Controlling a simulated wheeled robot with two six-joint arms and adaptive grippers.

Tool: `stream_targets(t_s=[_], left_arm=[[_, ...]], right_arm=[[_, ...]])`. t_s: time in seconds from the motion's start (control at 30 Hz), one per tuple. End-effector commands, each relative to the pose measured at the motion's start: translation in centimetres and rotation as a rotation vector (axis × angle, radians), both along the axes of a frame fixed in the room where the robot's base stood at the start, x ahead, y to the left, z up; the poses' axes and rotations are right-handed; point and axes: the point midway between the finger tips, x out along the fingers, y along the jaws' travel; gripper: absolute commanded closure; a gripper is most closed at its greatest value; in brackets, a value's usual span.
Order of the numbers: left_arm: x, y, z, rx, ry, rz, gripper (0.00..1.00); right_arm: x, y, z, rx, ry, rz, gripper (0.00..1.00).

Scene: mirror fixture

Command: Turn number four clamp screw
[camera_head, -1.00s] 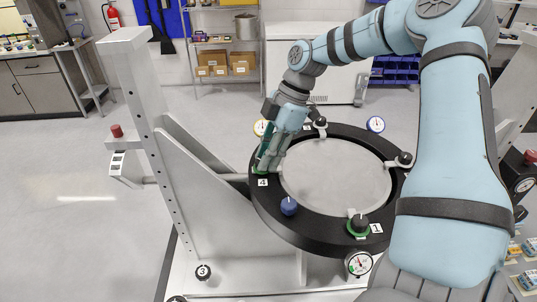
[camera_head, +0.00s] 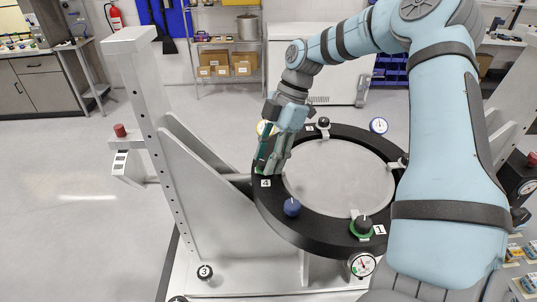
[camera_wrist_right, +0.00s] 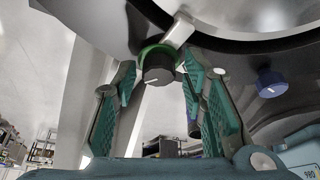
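The number four clamp screw (camera_wrist_right: 158,71) is a black knob with a white pointer line and a green ring at its base, seen in the right wrist view. In the head view its label "4" (camera_head: 266,183) lies on the black ring's left side, and the knob is mostly hidden by my gripper. My right gripper (camera_head: 268,167) points down at that spot. In the wrist view its green-padded fingers (camera_wrist_right: 160,88) are apart, one on each side of the knob, with visible gaps. My left gripper is not in view.
The black mirror ring (camera_head: 330,243) surrounds a grey disc. A blue knob (camera_head: 291,207) and the number one screw (camera_head: 362,225) are on the ring nearby. Round gauges (camera_head: 362,265) sit at its rim. A grey upright frame (camera_head: 150,110) stands to the left.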

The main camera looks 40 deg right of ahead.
Motion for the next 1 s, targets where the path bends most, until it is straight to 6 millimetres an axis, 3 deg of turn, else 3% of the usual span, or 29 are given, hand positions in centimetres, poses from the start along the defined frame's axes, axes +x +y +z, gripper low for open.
stream_targets(t_s=[0.33, 0.7, 1.0], left_arm=[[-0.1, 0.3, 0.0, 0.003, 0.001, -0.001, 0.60], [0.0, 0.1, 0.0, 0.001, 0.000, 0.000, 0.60], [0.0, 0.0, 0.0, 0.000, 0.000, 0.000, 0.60]], right_arm=[[0.1, -0.2, 0.4, -0.002, -0.005, -0.002, 0.54], [-0.1, -2.6, 6.7, -0.004, -0.004, -0.002, 0.54], [-0.2, -2.7, 7.0, -0.002, -0.002, -0.001, 0.54]])
